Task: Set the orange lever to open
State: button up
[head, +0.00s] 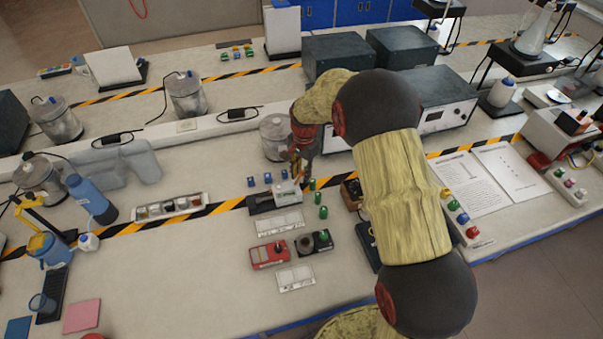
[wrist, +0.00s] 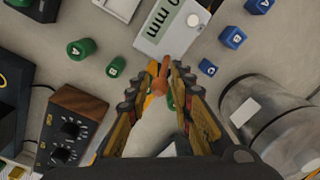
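An orange-brown lever-like piece (wrist: 158,82) shows between my fingertips in the wrist view, narrow at its upper end. It is the only such orange piece I can make out, and its mount is hidden. My gripper (wrist: 161,72) points down with its fingers some way apart. The piece lies close to the left finger, and a gap shows beside the right one. In the head view my gripper (head: 297,172) is low over the bench, behind a grey device (head: 288,191). That device, marked "0 mm", lies just beyond the fingertips in the wrist view (wrist: 172,25). Whether the fingers touch anything is unclear.
Green blocks (wrist: 80,48) and blue blocks (wrist: 232,37) stand around the gripper. A metal cylinder (wrist: 270,120) is close on the right and a black knob box (wrist: 68,125) on the left. A red box (head: 268,254) stands nearer the front; the front-left bench has free room.

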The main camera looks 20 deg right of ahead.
grip_shut()
jog(key=shift+a+r, duration=0.1)
jog(key=shift+a, duration=0.05)
dwell(0.6)
jog(key=shift+a+r+h, duration=0.1)
jog(key=shift+a+h, duration=0.45)
jog(key=shift+h, duration=0.55)
jog(key=a+h+b, duration=0.2)
jog(key=h, duration=0.1)
jog(key=shift+a+f+h+b, duration=0.15)
jog(key=shift+a+h+b, duration=0.35)
jog(key=shift+h+b, duration=0.6)
jog(key=shift+a+f+h+b, duration=0.1)
jog(key=shift+a+h+b, duration=0.35)
jog(key=shift+h+b, duration=0.6)
jog(key=shift+o, duration=1.1)
grip_release()
jog(key=shift+o, duration=0.7)
